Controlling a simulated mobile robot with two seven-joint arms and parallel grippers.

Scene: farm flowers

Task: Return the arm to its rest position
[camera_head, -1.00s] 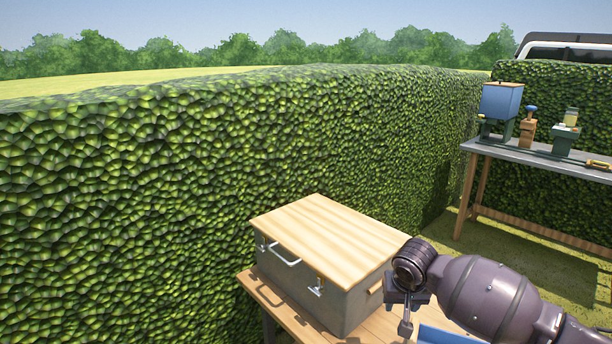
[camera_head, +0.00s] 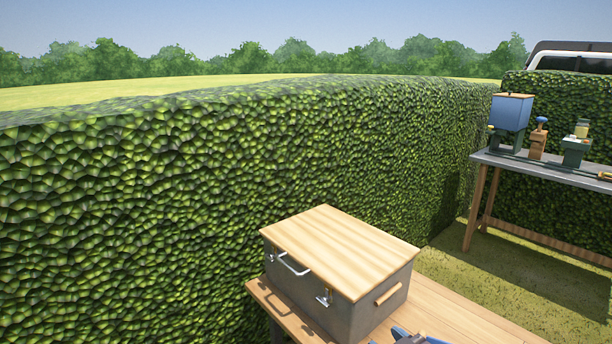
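Neither of my arms or grippers shows in the head view now. A grey box with a light wooden lid (camera_head: 338,250) stands shut on a wooden table (camera_head: 468,318) at the lower middle. It has metal latches, a metal handle on its front and a wooden handle on its right side. A blue and dark object (camera_head: 408,336) is cut off by the bottom edge beside the box; I cannot tell what it is.
A long hedge (camera_head: 200,190) runs behind the table. At the right a grey-topped workbench (camera_head: 540,170) carries a blue container (camera_head: 511,112), a wooden item with a blue top (camera_head: 538,140) and a green device (camera_head: 575,150). Grass (camera_head: 450,265) lies between the tables.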

